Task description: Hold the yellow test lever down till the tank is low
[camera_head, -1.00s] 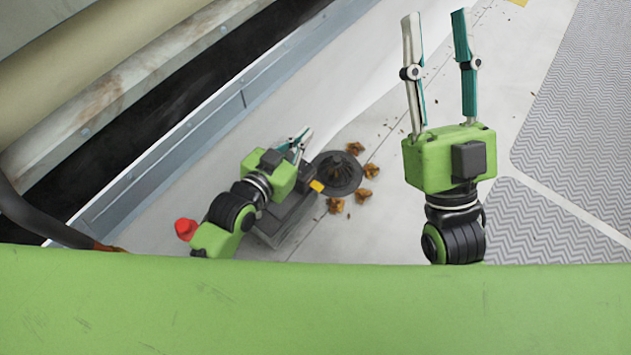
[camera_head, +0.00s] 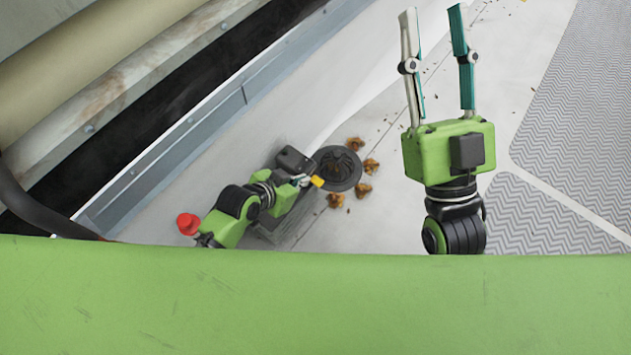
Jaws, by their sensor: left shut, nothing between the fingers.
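The yellow test lever (camera_head: 317,181) shows as a small yellow tab at the right side of a grey box-shaped unit (camera_head: 290,238) with a dark block (camera_head: 295,160) at its top. My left gripper (camera_head: 303,180) is shut and empty, its fingertips just left of the yellow tab. I cannot tell whether they touch it or whether the lever is pressed down. The gripper and its wrist cover much of the unit; the water level in the tank cannot be seen. My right gripper (camera_head: 434,60) is open and empty, raised well to the right, fingers pointing up the picture.
A round dark drain grate (camera_head: 337,168) lies beside the unit, with several brown leaves (camera_head: 362,190) around it. A red knob (camera_head: 188,224) is left of my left arm. A metal kerb (camera_head: 200,135) runs along the left; grey patterned walkway mats (camera_head: 585,110) lie to the right.

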